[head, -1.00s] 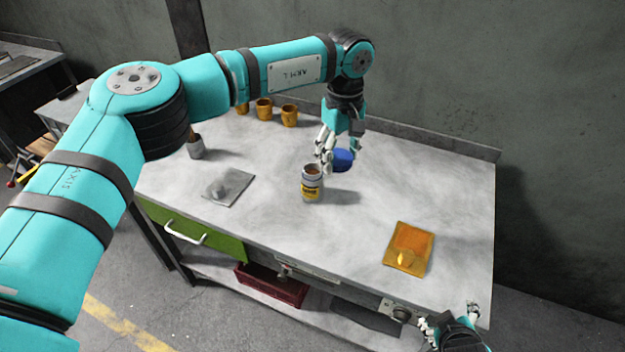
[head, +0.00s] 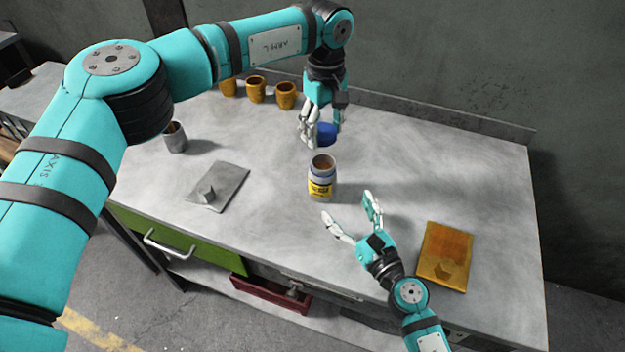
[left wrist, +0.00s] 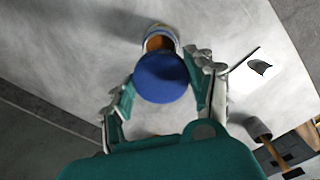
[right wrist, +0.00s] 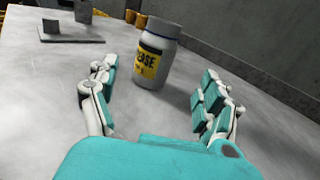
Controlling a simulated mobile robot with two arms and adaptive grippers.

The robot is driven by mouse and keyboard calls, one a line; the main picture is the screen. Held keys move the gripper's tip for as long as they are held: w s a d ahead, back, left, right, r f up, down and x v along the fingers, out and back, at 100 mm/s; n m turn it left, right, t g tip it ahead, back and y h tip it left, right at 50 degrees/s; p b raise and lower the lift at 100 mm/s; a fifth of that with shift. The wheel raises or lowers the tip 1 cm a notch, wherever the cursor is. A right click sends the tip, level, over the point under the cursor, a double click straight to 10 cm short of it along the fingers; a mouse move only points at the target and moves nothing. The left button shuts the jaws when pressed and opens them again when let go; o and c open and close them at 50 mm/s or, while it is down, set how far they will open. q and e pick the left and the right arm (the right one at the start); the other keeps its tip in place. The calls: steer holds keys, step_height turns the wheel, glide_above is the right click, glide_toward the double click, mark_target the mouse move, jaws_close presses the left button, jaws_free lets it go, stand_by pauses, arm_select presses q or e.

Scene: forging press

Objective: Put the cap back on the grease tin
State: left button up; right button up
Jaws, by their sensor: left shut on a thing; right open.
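The grease tin (head: 321,178) stands upright and uncapped on the bench, grey with a yellow label and brown grease at its mouth. The blue cap (head: 327,134) is in my left gripper (head: 321,138), shut on it, held above and behind the tin. In the left wrist view the cap (left wrist: 161,78) sits between the fingers and partly covers the tin (left wrist: 158,42). My right gripper (head: 350,216) is open and empty, in front of the tin. In the right wrist view the tin (right wrist: 154,54) shows beyond and between its spread fingers (right wrist: 155,95).
An orange cloth or board (head: 437,243) lies at the right with a small knob-like piece on it. A grey plate with a block (head: 228,180) and a metal cup (head: 175,138) are at the left. Several orange cups (head: 256,90) stand at the back. The bench around the tin is clear.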

mark_target(331, 185)
arm_select(q)
steer(key=shift+s+d+r, duration=0.25)
steer(key=shift+s+d, duration=0.25)
steer(key=shift+s, duration=0.2)
arm_select(e)
steer(key=shift+s+d+r, duration=0.1)
steer(key=shift+s+d, duration=0.25)
steer(key=shift+s, duration=0.25)
arm_select(q)
steer(key=shift+w+a+f, duration=0.25)
steer(key=shift+w+a, duration=0.05)
steer(key=shift+a, duration=0.1)
arm_select(e)
steer(key=shift+w+a, duration=0.3)
arm_select(q)
steer(key=shift+d, duration=0.15)
arm_select(e)
steer(key=shift+w+a, duration=0.15)
steer(key=shift+w, duration=0.3)
steer(key=x, duration=1.1)
steer(key=c, duration=1.6)
arm_select(q)
steer(key=shift+d+f, duration=0.15)
steer(key=shift+f, duration=2.25)
